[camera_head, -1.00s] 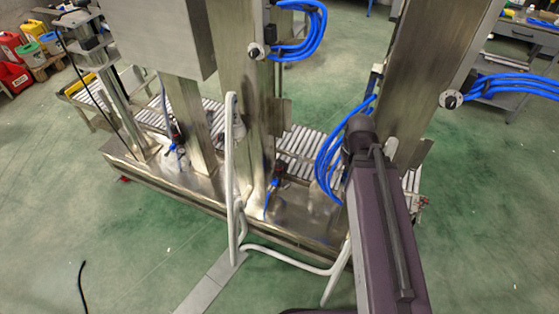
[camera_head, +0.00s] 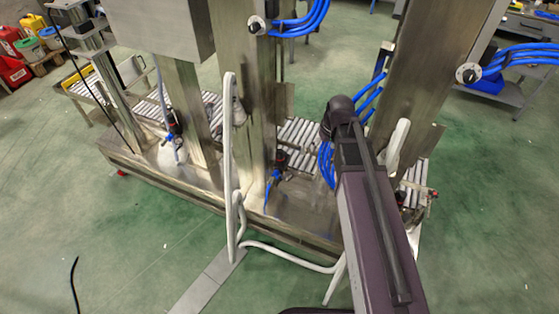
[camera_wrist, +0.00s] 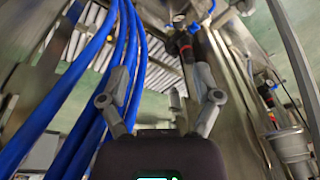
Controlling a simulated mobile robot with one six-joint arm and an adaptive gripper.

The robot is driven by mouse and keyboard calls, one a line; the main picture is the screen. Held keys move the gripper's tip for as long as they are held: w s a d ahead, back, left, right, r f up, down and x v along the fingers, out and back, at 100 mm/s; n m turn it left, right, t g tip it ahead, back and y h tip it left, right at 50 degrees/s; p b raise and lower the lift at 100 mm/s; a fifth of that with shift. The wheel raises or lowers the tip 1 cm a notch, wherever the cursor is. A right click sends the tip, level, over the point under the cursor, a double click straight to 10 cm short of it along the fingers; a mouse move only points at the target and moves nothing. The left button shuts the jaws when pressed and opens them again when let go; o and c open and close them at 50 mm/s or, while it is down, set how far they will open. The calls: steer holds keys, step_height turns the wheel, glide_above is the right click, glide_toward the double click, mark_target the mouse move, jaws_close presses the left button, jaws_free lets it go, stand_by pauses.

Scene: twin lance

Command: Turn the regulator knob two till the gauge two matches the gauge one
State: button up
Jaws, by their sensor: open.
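My gripper (camera_wrist: 162,85) is open and empty in the wrist view, its two grey fingers spread apart. Ahead of it is a black-and-red regulator fitting (camera_wrist: 187,44), between and beyond the fingertips, not touched. A second similar fitting (camera_wrist: 268,90) is at the right. In the head view, dark fittings with blue tubes stand low on the machine at left (camera_head: 174,125) and middle (camera_head: 280,162). Two small round dials, perhaps the gauges, sit on the steel posts: one at top middle (camera_head: 255,27), one at right (camera_head: 468,73). Their readings are too small to tell. My gripper is hidden in the head view.
Blue hoses (camera_wrist: 92,85) run close beside the left finger. Steel posts (camera_head: 415,85) and a roller conveyor (camera_head: 299,132) surround the work area. A white bent tube rail (camera_head: 231,170) stands in front of the machine. Green floor (camera_head: 485,220) is clear at right.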

mark_target(281, 152)
steer(key=w+a+f+n+t+y+b, duration=0.1)
steer(key=w+a+f+n+b, duration=0.3)
steer(key=w+a+f+b, duration=0.3)
steer(key=w+a+f, duration=0.1)
steer(key=w+a, duration=0.3)
steer(key=shift+w+n+y+b, duration=0.2)
steer(key=shift+n+y+b, duration=0.1)
steer(key=shift+y+b, duration=0.1)
steer(key=shift+a+f, duration=0.1)
steer(key=shift+f, duration=0.05)
steer(key=b+x, duration=1.2)
steer(key=x, duration=0.1)
steer(key=shift+w+f+b, duration=0.25)
steer(key=shift+w+b, duration=0.05)
steer(key=shift+b, duration=0.05)
